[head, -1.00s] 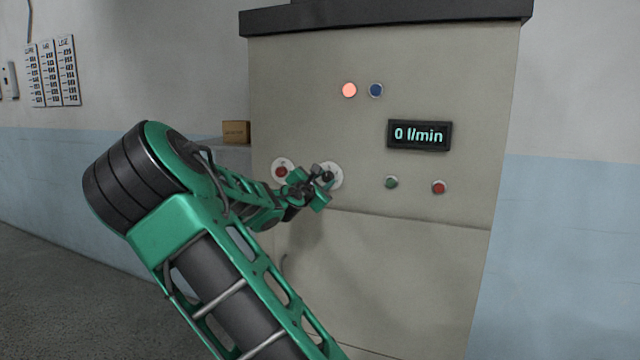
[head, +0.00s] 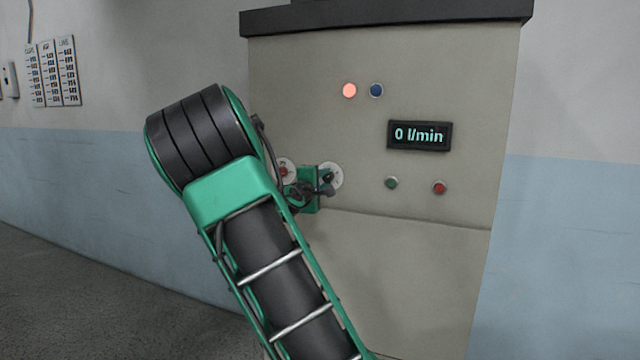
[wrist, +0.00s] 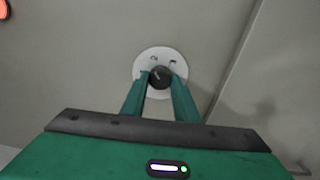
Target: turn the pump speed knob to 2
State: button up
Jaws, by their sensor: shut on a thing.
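The pump speed knob (wrist: 160,77) is dark and round, on a white dial plate (wrist: 160,53) in the wrist view. A light mark on the knob points up and slightly left, near a figure that looks like a 2. Another figure to its right is too small to read surely. My gripper (wrist: 161,79) has one green finger on each side of the knob and is shut on it. In the head view the dial (head: 332,170) shows just right of my wrist, and the knob is mostly hidden.
A display (head: 419,135) reads 0 l/min. A lit pinkish lamp (head: 349,90) and a blue button (head: 376,90) are above. A green button (head: 391,183) and a red button (head: 439,187) are right of the dial. A second red-centred dial (head: 284,170) is partly hidden behind my arm.

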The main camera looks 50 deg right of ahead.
jog(key=shift+s+f+m, duration=0.2)
jog(key=shift+f+m, duration=0.05)
jog(key=shift+m, duration=0.85)
jog(key=o, duration=1.1)
jog(key=shift+d, duration=0.1)
jog(key=shift+c, duration=0.2)
jog(key=shift+w, duration=0.1)
jog(key=shift+r, duration=0.1)
jog(key=shift+a, duration=0.5)
jog(key=v, duration=0.9)
jog(key=shift+s+a, duration=0.25)
jog(key=shift+a, duration=0.1)
